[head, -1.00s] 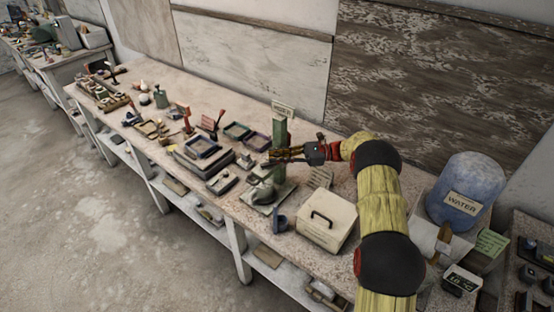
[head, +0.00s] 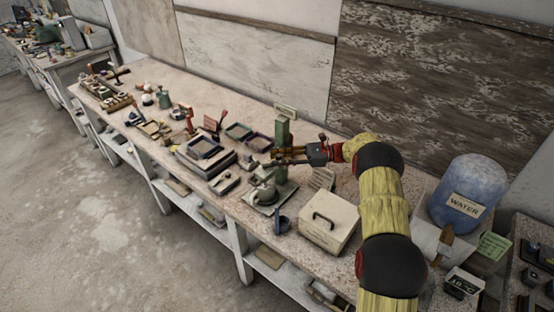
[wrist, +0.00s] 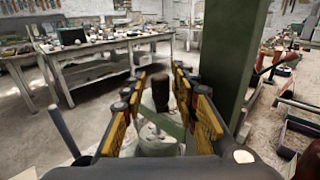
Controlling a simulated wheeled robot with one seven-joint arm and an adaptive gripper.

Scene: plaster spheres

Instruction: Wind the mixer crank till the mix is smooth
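The mixer has a tall green column (head: 282,136) and a grey-green pot (head: 264,192) on a flat base at its foot. The column also stands just right of my fingers in the wrist view (wrist: 228,50). The crank shows as a pale green bar with an upright dark brown knob (wrist: 160,92). My gripper (wrist: 160,100) is open, its yellow-sided fingers on either side of the knob, with gaps visible. In the head view my gripper (head: 285,157) reaches across the column at mid-height. The mix inside the pot cannot be made out.
A cream box with a handle (head: 328,223) stands right of the mixer, near a small blue item (head: 282,222). Stacked trays (head: 205,150) lie to the left. A blue water container (head: 468,190) stands at the far right. The bench's front edge is close to the mixer.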

